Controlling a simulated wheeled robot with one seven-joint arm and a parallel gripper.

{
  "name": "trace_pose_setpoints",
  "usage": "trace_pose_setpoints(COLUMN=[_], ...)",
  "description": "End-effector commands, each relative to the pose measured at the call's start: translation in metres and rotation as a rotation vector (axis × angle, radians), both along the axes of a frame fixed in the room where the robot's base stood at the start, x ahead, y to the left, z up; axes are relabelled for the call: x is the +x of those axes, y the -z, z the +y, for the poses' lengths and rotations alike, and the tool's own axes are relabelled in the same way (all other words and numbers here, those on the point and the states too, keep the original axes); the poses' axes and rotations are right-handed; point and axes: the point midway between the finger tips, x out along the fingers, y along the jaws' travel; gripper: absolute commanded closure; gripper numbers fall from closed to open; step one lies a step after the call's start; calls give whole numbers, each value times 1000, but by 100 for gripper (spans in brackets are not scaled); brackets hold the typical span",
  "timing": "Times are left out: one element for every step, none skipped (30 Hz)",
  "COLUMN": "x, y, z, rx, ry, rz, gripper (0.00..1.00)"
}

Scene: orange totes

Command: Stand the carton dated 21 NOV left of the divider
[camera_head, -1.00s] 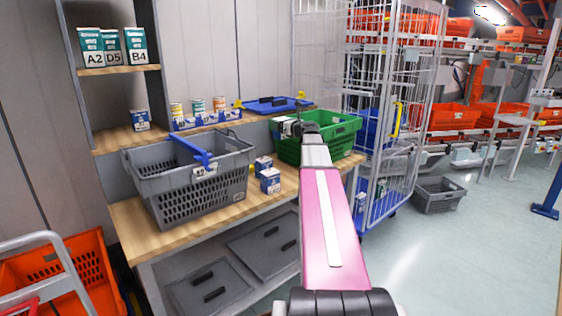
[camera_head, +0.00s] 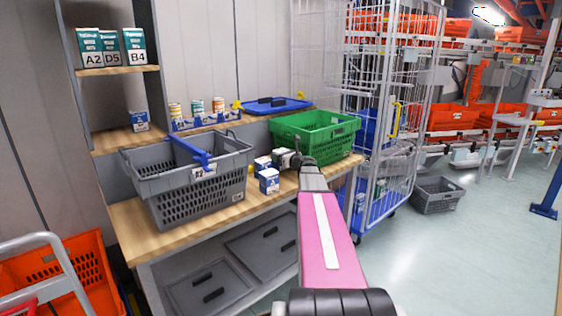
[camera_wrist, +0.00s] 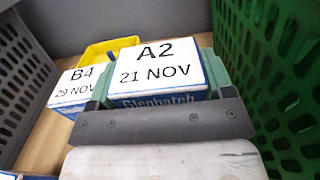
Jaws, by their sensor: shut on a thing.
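The carton marked A2, 21 NOV (camera_wrist: 160,66) has a white top and blue sides. It sits between the green finger pads of my gripper, shut on it, in the wrist view. In the head view my gripper (camera_head: 286,158) is over the bench, between the grey crate and the green crate, and mostly hides the held carton. The blue divider (camera_head: 188,151) lies across the grey crate (camera_head: 205,190), which is to the left of my gripper. The inside of that crate is mostly hidden.
A carton marked B4, 29 NOV (camera_wrist: 75,86) stands close left of the held one. Another blue-and-white carton (camera_head: 269,181) stands nearer the bench's front. The green crate (camera_head: 335,147) is close on the right. A yellow object (camera_wrist: 108,49) lies behind.

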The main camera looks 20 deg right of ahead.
Motion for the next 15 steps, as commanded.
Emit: trace_pose_setpoints(x=[0,0,1,0,0,0,0,0,0,0,0,0,0,0,0], y=[7,11,16,20,22,24,25,25,24,24,24,24,24,24,25], z=[0,0,0,0,0,0,0,0,0,0,0,0,0,0,0], rx=[1,1,2,2,1,1,1,0,0,0,0,0,0,0,0], ry=[0,0,0,0,0,0,0,0,0,0,0,0,0,0,0], rz=[1,1,1,1,0,0,0,0,-1,-1,-1,-1,-1,0,0], gripper=[58,58,58,58,58,58,58,58,58,58,58,58,58,58,58])
